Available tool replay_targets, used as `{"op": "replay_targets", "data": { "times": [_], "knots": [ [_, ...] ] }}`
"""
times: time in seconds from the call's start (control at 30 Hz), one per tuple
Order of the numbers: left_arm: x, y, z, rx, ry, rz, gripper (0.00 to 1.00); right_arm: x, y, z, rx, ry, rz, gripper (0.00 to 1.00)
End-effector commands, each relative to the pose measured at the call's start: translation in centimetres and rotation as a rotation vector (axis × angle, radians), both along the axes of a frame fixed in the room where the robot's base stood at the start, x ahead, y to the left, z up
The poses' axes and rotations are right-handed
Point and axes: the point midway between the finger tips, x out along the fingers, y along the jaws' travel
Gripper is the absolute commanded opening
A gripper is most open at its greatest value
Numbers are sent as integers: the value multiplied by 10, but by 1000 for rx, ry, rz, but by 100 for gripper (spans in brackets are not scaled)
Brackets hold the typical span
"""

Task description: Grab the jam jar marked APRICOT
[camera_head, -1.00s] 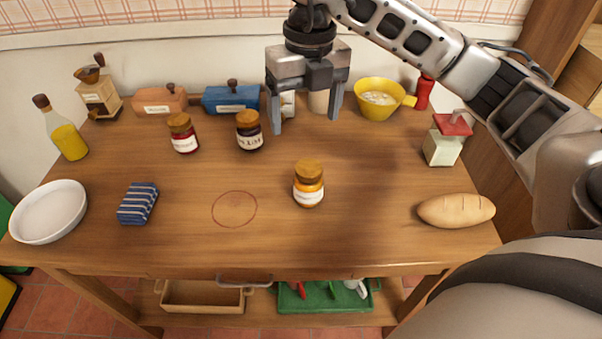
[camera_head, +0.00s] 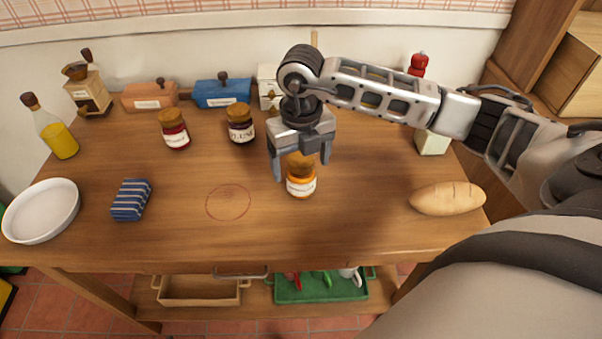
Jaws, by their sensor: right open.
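An orange jam jar (camera_head: 301,185) with a brown lid and a white label stands upright near the middle of the table; its label text is too small to read. A dark jar marked PLUM (camera_head: 241,129) and a red jar (camera_head: 175,135) with a white label stand farther back to the left. My right gripper (camera_head: 301,172) is open and points down at the orange jar, its fingers overlapping the jar's lid in the picture. I cannot tell whether the fingers touch it. My left gripper is not in view.
A bread loaf (camera_head: 447,198) lies to the right. A striped blue cloth (camera_head: 131,200) and a white dish (camera_head: 41,211) are at the left. A bottle (camera_head: 58,138), a grinder (camera_head: 88,92) and boxes line the back. A circle (camera_head: 228,203) marks bare tabletop.

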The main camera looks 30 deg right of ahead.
Motion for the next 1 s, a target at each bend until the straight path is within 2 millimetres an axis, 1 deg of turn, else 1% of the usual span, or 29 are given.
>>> {"op": "replay_targets", "data": {
  "times": [0.03,0.13,0.37,0.4,0.47,0.5,0.6,0.87,1.0],
  "knots": [
    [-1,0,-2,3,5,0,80,-1,0,-7,0,4,0,81],
    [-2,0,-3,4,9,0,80,0,0,-15,0,1,0,81],
    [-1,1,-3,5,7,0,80,0,0,-18,0,-1,0,81],
    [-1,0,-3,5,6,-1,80,0,0,-18,0,-1,0,78],
    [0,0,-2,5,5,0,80,0,0,-18,0,-1,0,62],
    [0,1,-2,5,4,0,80,0,0,-18,0,-1,0,51],
    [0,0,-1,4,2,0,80,0,0,-17,0,-1,0,25],
    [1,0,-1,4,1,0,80,1,0,-16,0,-3,0,25],
    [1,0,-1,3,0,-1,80,1,0,-10,1,-4,0,25]
  ]
}}
